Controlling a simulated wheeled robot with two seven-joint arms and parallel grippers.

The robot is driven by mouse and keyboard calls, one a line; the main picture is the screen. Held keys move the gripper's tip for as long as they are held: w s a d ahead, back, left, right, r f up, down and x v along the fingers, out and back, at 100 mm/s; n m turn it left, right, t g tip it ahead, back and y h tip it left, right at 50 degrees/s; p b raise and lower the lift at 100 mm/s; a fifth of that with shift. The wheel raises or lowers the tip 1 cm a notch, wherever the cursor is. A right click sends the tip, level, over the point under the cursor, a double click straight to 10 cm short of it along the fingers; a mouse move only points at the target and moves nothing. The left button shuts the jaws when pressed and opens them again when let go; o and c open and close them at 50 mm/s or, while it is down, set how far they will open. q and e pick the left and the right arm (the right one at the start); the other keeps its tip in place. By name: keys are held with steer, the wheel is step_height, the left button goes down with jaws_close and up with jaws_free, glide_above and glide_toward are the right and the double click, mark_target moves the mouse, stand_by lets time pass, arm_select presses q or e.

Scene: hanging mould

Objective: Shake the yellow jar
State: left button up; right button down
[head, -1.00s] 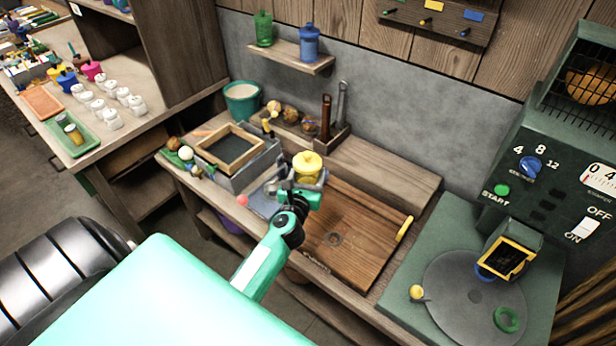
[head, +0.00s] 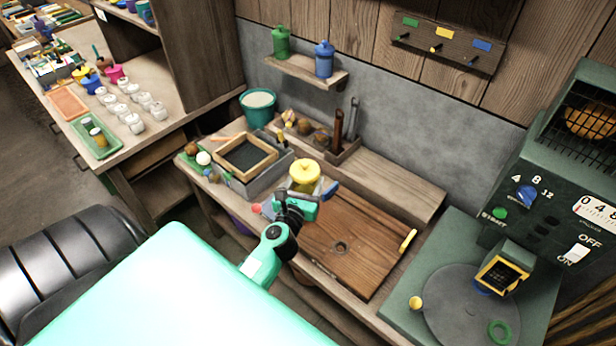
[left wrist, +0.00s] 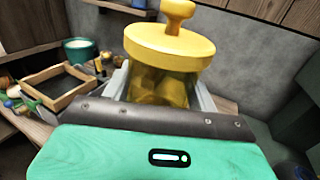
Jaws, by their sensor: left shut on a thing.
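The yellow jar, with a yellow knobbed lid (head: 304,172) and a see-through body, is above the left edge of the wooden board (head: 365,245) in the head view. My left gripper (head: 303,197) is shut around its body. The left wrist view shows the lid (left wrist: 168,45) large, the body (left wrist: 160,88) between the two fingers, and yellowish contents inside. The jar looks close to upright, and its base is hidden by my gripper. My right gripper is out of view.
A wooden frame on a grey box (head: 244,157) and a teal pot (head: 258,106) stand left of the jar. A tool holder (head: 343,148) is behind it. A shelf (head: 300,71) holds green and blue jars. A green machine (head: 545,240) stands right. The board is mostly clear.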

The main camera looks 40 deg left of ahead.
mark_target(304, 169)
arm_select(q)
step_height(304, 169, up, 5)
steer(key=p, duration=0.4)
steer(key=shift+r, duration=1)
steer(key=shift+f+b, duration=0.15)
steer(key=shift+b, duration=0.25)
step_height(304, 169, down, 7)
steer(key=b, duration=0.5)
steer(key=shift+b, duration=0.3)
